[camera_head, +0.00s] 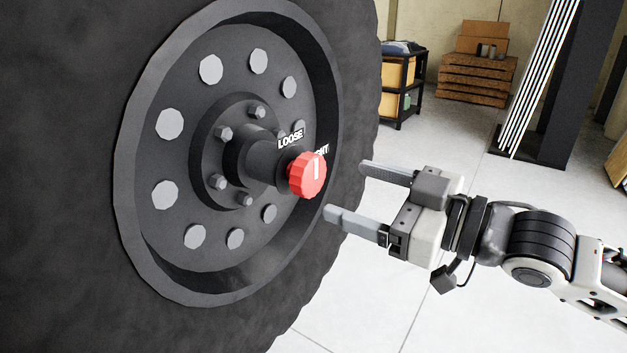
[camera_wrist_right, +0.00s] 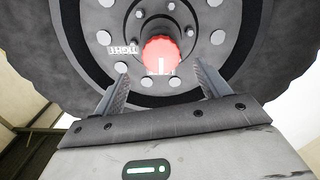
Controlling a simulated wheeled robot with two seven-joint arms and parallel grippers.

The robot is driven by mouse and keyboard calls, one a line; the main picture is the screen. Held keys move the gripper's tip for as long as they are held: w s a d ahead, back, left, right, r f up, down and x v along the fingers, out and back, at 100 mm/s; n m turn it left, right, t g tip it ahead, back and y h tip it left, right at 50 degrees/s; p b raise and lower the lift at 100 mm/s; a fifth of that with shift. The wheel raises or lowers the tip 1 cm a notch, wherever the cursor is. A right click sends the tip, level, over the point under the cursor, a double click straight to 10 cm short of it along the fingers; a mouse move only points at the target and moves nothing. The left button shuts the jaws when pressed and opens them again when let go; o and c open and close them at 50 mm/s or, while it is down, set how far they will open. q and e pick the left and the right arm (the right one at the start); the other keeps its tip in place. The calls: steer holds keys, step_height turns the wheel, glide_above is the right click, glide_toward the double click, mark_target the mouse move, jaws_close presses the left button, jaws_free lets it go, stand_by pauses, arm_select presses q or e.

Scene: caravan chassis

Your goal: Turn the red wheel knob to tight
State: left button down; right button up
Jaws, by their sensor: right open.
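The red knob (camera_head: 307,175) sits on the hub at the middle of the large dark wheel (camera_head: 215,285). Its white mark points up, roughly toward the LOOSE label (camera_head: 290,139). The TIGHT label is to the right of that and partly hidden behind the knob. My right gripper (camera_head: 347,189) is open and empty, to the right of the knob and apart from it, its fingers pointing at the wheel. In the right wrist view the knob (camera_wrist_right: 160,55) lies ahead, between and beyond the two fingertips, with the TIGHT label (camera_wrist_right: 122,51) to its left. My left gripper is not in view.
A black shelf (camera_head: 403,88) with boxes stands at the back. Brown crates (camera_head: 478,78) are stacked by the wall, and a dark post (camera_head: 570,80) stands at the right. The tiled floor (camera_head: 455,140) behind my right arm is clear.

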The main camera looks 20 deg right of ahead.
mark_target(316, 177)
steer(key=p+x, duration=0.1)
steer(key=x, duration=0.5)
steer(key=shift+w+a+r+p, duration=0.1)
steer(key=shift+r+p, duration=0.1)
steer(key=shift+p, duration=0.2)
steer(key=shift+w+a+f, duration=0.15)
steer(key=shift+w+a, duration=0.25)
steer(key=c, duration=1)
